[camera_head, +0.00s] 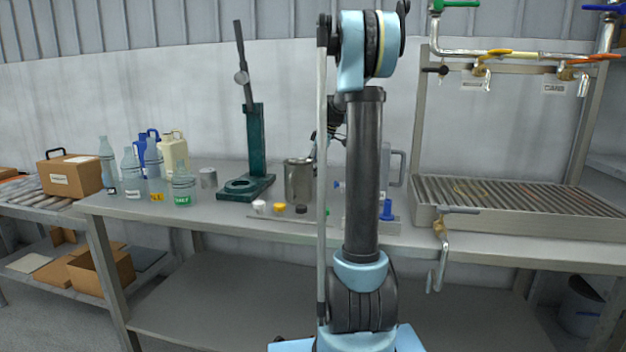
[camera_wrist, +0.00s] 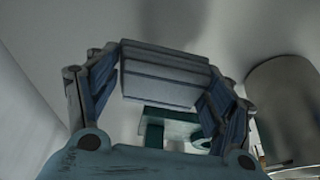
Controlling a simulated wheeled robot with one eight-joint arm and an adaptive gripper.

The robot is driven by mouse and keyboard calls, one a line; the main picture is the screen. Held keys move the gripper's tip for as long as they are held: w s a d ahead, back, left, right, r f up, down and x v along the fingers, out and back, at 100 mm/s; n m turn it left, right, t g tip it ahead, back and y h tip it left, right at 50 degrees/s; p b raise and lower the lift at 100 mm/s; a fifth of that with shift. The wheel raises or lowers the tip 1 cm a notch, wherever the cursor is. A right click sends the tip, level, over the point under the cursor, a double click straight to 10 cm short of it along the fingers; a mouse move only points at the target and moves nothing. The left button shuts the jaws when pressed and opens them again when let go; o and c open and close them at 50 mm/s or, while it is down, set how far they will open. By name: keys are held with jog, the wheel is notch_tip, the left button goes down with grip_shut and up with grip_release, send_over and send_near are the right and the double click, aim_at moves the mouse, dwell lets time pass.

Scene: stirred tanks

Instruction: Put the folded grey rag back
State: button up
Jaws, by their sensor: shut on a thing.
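In the wrist view my gripper (camera_wrist: 162,82) is shut on the folded grey rag (camera_wrist: 160,76). The rag looks like a flat, layered grey block held between the two fingers. The grey bench top (camera_wrist: 115,125) lies beyond it, and I cannot tell how far the rag is from it. In the head view my own arm stands in front of the bench (camera_head: 225,215) and hides most of my gripper and the rag.
A steel pot (camera_wrist: 285,100) is right of my gripper in the wrist view; it also shows in the head view (camera_head: 298,182). A green press (camera_head: 254,150), several bottles (camera_head: 131,175) and small caps (camera_head: 280,208) stand nearby. A slatted drain tray (camera_head: 510,195) is at right.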

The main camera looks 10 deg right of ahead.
jog(key=shift+f, duration=1.95)
jog(key=o, duration=1.2)
jog(key=v, duration=1.2)
jog(key=shift+s+a, duration=0.1)
